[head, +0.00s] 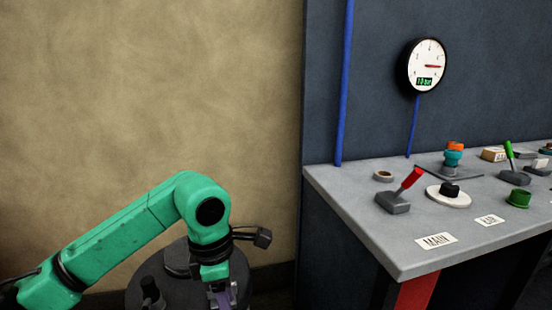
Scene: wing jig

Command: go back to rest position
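My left arm is green and comes in from the lower left, bending down at its elbow. My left gripper (224,297) points down at the bottom edge of the head view and is partly cut off. Its fingertips are out of sight, so I cannot tell whether it is open or shut. A small purple patch shows at it; I cannot tell what it is. The gripper is to the left of the grey bench and apart from it. My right gripper and arm are not in view.
A grey bench (352,205) on the right carries a red-handled lever (411,180), a green-handled lever (509,150), an orange-and-teal valve (453,153) and a green cap (519,197). A round gauge (428,66) and blue pipes (345,80) are behind. Free room lies before the beige wall.

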